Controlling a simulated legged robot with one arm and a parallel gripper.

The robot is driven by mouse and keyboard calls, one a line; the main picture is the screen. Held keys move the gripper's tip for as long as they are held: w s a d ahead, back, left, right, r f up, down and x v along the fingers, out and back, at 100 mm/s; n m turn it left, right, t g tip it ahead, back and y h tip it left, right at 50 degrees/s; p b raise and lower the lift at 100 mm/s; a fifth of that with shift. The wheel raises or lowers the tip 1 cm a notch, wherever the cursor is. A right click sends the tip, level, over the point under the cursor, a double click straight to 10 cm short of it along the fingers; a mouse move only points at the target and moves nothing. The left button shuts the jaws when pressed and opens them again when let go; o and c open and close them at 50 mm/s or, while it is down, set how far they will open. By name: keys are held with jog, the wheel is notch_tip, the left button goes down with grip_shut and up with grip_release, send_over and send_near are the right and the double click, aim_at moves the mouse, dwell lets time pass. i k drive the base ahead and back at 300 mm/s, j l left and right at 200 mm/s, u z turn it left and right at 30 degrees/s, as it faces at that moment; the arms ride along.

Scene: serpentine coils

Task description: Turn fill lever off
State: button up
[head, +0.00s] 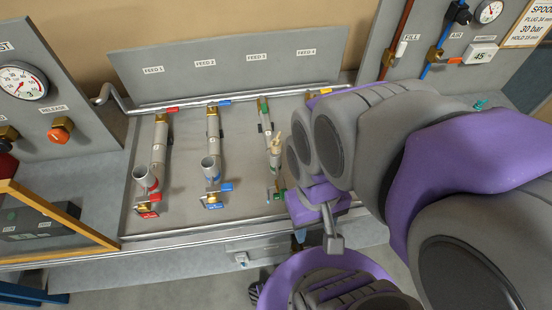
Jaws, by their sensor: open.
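The FILL label (411,37) is on the grey panel at the upper right. Below it, a small white-handled lever (401,49) sits at a brass valve (388,59) on a red pipe (397,30). The lever looks tilted, close to in line with the pipe. My gripper (328,220) is right of centre, low in the picture, in front of the bench and well away from the lever. It is open and seems empty. My arm hides part of the bench and the lower panel.
Several feed pipes stand on the grey bench (185,210). A RELEASE knob (60,131) is at left.

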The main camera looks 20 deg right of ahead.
aim_at(402, 46)
jog(key=k+z, duration=0.1)
jog(key=z, duration=1.2)
